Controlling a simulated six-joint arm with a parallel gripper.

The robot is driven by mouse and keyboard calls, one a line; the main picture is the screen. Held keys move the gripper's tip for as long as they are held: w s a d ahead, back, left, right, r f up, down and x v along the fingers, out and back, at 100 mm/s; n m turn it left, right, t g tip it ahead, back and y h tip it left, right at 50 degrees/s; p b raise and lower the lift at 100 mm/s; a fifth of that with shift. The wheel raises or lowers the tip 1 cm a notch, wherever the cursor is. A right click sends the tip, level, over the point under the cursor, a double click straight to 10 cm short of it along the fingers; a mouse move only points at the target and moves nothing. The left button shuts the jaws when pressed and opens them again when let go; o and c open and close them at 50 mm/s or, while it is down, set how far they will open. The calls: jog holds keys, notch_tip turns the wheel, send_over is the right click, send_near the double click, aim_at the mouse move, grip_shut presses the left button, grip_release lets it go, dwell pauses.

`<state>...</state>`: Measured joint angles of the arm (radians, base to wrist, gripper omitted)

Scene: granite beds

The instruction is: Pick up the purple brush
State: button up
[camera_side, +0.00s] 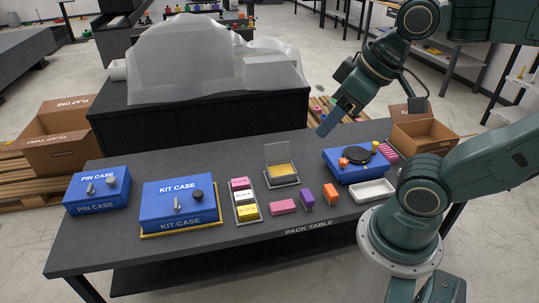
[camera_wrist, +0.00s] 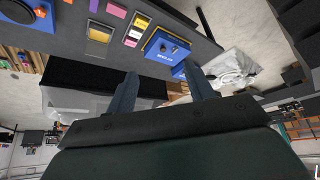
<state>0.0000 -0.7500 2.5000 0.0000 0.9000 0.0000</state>
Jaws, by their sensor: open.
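The purple brush (camera_side: 307,194) stands on the front part of the dark pack table, between a pink block (camera_side: 283,207) and an orange block (camera_side: 330,193). It also shows as a small purple patch (camera_wrist: 94,5) at the top edge of the wrist view, partly cut off. My gripper (camera_side: 324,126) is raised above the back edge of the table, well apart from the brush. In the wrist view its two fingers (camera_wrist: 161,88) are spread with nothing between them.
The kit case (camera_side: 178,205) and pin case (camera_side: 97,190) stand left. A tray of labelled blocks (camera_side: 244,203), an open-lidded box with a yellow inside (camera_side: 281,174), a white tray (camera_side: 373,192) and a blue case with a black disc (camera_side: 345,171) surround the brush. The table (camera_side: 150,261) is clear in front.

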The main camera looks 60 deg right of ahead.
jog(key=o, duration=0.8)
jog(key=shift+w, duration=0.1)
jog(key=w+d+f+m+g, duration=0.2)
jog(key=w+d+f+m, duration=0.2)
jog(key=w+d+m, duration=0.4)
jog(key=m+g+y, duration=0.1)
jog(key=m+y, duration=0.1)
jog(key=m, duration=0.9)
send_over(308, 195)
jog(key=w+a, duration=0.2)
jog(key=a, duration=0.1)
notch_tip(308, 195, down, 19)
jog(key=s+d+f+m+y, duration=0.1)
jog(key=s+d+f+m, duration=0.25)
jog(key=f, duration=0.45)
jog(key=s+d+f+m, duration=0.2)
jog(key=d+f+m, duration=0.1)
jog(key=f+m, duration=0.3)
jog(key=shift+n+t, duration=0.3)
jog(key=shift+n, duration=0.45)
jog(key=shift+x, duration=4.9)
jog(key=shift+f, duration=0.1)
